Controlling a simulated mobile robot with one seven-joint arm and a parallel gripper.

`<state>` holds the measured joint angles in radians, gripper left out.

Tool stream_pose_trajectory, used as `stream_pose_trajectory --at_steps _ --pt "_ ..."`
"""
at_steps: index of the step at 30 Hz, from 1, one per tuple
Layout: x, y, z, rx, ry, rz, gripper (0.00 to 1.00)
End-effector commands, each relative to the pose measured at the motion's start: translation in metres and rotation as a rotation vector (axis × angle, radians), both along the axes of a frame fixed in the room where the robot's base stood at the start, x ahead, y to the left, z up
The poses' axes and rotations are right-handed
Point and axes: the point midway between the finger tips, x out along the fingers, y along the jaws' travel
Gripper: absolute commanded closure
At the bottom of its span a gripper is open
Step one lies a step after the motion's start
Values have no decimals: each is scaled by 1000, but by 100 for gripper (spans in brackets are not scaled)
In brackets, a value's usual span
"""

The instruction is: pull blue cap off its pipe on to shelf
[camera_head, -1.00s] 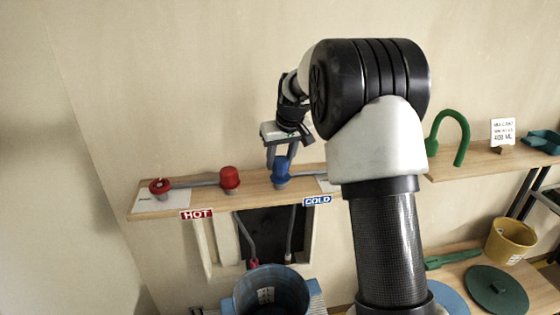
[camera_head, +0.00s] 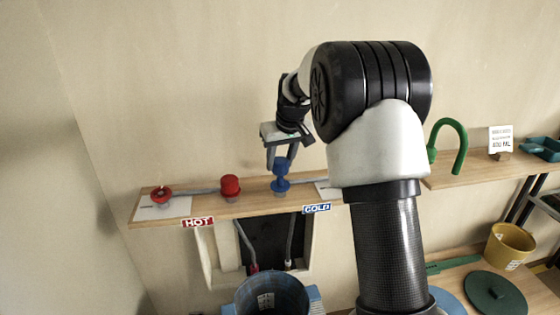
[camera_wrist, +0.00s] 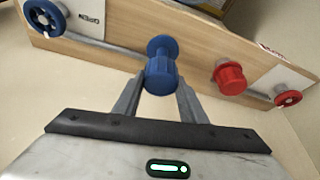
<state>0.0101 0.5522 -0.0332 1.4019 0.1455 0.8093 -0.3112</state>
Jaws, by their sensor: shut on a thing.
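The blue cap (camera_head: 281,165) is between the fingers of my gripper (camera_head: 282,161), which is shut on it, above the wooden shelf (camera_head: 240,202). A blue round collar (camera_head: 280,185) shows just below the cap at the pipe. I cannot tell whether cap and collar still touch. The pipe end under the cap is hidden.
A red cap (camera_head: 230,185) and a red valve wheel (camera_head: 161,195) stand to the left on the shelf. HOT (camera_head: 197,222) and COLD (camera_head: 316,208) signs mark its front edge. A blue bucket (camera_head: 270,292) stands below. A green bent pipe (camera_head: 459,145) is at right.

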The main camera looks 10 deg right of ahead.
Motion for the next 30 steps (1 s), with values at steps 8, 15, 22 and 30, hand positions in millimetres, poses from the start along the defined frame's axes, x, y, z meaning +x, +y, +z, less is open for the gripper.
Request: stream_pose_trajectory --at_steps 8,15,22,30 --pt "0 0 22 0 -1 0 89" --pt "0 0 39 0 -1 0 89" --pt "0 0 39 0 0 0 89" --pt "-17 0 28 -3 4 -24 89"
